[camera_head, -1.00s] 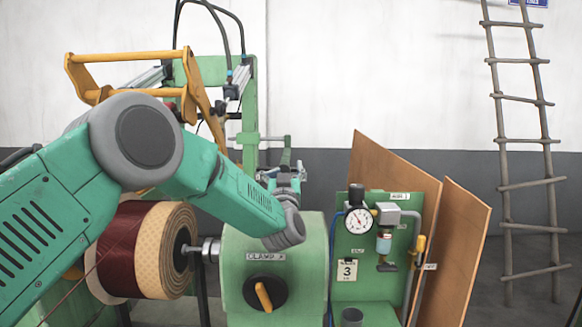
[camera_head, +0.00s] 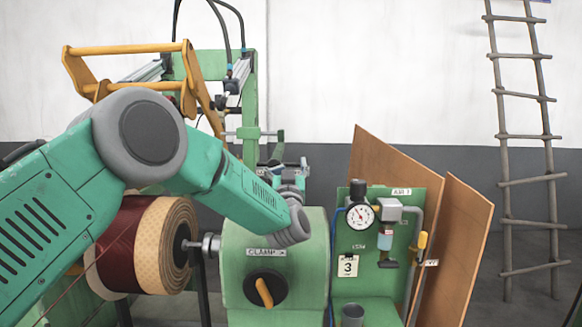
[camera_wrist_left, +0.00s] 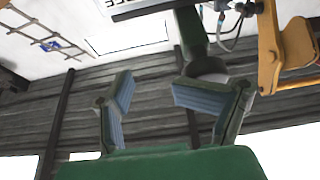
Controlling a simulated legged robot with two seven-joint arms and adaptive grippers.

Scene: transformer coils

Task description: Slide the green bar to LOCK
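My left gripper (camera_wrist_left: 165,103) is open in the left wrist view, with blue-padded fingers apart and nothing between their pads. A dark green bar (camera_wrist_left: 190,28) with a grey end comes down from the top of that view, beyond the fingers and nearer the right one. I cannot tell whether they touch. In the head view the left gripper (camera_head: 287,175) is small and partly hidden behind my wrist, beside the green machine frame. A narrow dark green piece stands there too; I cannot tell if it is the bar or a finger. No LOCK marking is readable. My right gripper is not in view.
A green housing (camera_head: 240,290) with a black-and-orange knob stands below my wrist. A wound coil (camera_head: 166,245) is left of it. A gauge panel (camera_head: 345,270) and leaning brown boards (camera_head: 460,240) stand right. A yellow handle frame (camera_head: 125,49) is upper left.

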